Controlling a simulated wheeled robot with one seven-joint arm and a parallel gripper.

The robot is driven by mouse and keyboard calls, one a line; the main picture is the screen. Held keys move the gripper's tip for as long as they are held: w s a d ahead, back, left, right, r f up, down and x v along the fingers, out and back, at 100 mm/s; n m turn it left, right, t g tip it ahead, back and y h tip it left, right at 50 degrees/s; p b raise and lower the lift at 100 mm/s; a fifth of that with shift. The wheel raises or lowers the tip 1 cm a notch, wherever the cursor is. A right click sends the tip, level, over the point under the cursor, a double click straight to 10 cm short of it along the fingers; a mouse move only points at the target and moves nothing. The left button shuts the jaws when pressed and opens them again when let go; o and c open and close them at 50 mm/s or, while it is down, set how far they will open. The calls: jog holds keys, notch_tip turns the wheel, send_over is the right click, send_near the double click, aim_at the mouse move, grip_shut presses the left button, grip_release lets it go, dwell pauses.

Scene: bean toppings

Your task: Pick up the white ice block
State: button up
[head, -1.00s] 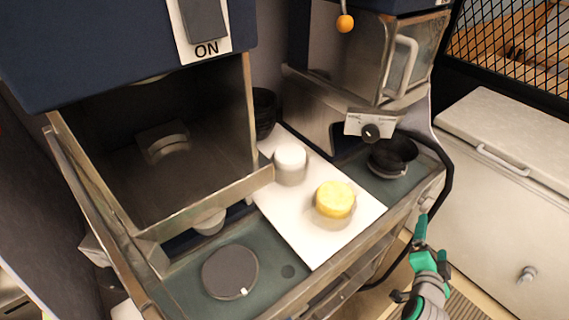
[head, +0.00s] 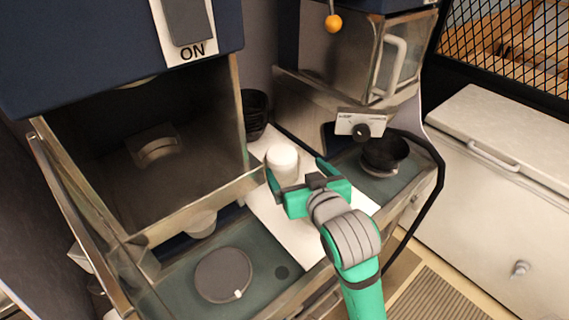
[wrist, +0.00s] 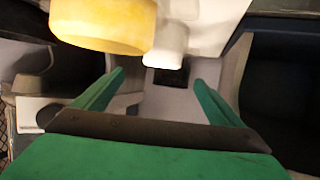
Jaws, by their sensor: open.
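The white ice block (head: 282,160) is a short, round-topped white cylinder on the white board (head: 290,235), with a greyer lower part. In the wrist view a white shape (wrist: 166,40), likely this block, shows beyond the fingers near the top. My gripper (head: 296,172) is open and empty, its fingers spread on the near side of the block; I cannot tell whether they reach around it. In the wrist view the gripper (wrist: 159,78) has nothing between its fingers.
A metal-framed machine opening (head: 140,160) stands left of the board. A black bowl (head: 384,150) sits to the right, and black stacked cups (head: 255,112) stand behind. A dark round plate (head: 223,275) lies front left. A white chest (head: 500,180) stands at the right.

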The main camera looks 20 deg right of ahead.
aim_at(283, 155)
jog(key=x, duration=0.5)
jog(key=shift+x, duration=2.6)
jog(key=shift+a+r, duration=0.15)
jog(key=shift+c, duration=0.6)
jog(key=c, duration=1.4)
jog(key=shift+r, duration=0.15)
jog(key=shift+c, duration=0.2)
